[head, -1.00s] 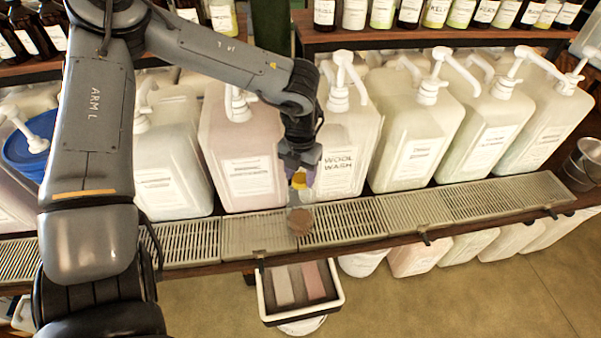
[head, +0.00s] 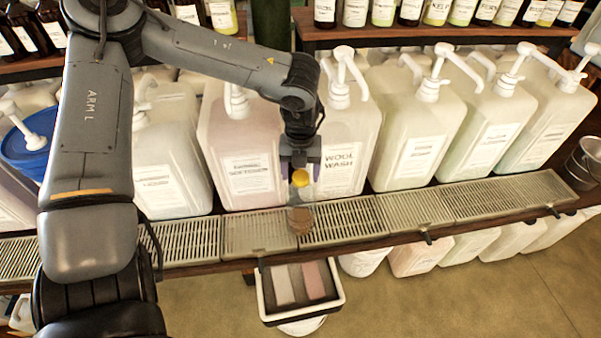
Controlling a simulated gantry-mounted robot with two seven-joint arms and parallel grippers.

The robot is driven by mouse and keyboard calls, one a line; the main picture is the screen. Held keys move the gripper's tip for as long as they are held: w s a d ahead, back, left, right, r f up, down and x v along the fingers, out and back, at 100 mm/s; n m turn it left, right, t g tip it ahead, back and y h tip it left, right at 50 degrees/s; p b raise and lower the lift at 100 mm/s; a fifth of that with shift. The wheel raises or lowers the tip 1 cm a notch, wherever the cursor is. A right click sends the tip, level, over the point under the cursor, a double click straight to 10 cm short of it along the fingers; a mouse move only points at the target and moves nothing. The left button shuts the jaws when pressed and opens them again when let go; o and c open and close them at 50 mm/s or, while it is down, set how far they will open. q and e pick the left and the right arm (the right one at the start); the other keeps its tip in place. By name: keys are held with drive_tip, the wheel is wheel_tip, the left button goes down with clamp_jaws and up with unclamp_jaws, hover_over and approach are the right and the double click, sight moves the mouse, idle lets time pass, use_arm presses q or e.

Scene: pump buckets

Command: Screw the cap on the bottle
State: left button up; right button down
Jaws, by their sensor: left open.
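A small bottle (head: 300,218) with brownish contents in its lower part stands upright on the slatted drip tray (head: 345,216), in front of the Wool Wash container. A yellow cap (head: 300,177) shows at the top of the bottle; I cannot tell whether it is seated on the neck or turned tight. My left gripper (head: 300,168) points down over the cap. Its fingers are apart, one on either side of the cap, and I see no clear contact. My right gripper is not in view.
Large pump containers (head: 420,130) stand in a row right behind the drip tray. Small bottles (head: 440,12) line the shelf above. Metal buckets (head: 585,160) are at the far right.

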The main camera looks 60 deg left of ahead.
use_arm(q)
drive_tip(key=n+b, duration=0.1)
drive_tip(key=n, duration=0.5)
drive_tip(key=shift+f+n, duration=0.1)
drive_tip(key=shift+n, duration=0.2)
drive_tip(key=n+b, duration=0.1)
drive_tip(key=n, duration=0.2)
drive_tip(key=shift+n, duration=0.3)
drive_tip(key=shift+c, duration=0.2)
drive_tip(key=c, duration=1.1)
drive_tip(key=shift+c, duration=0.2)
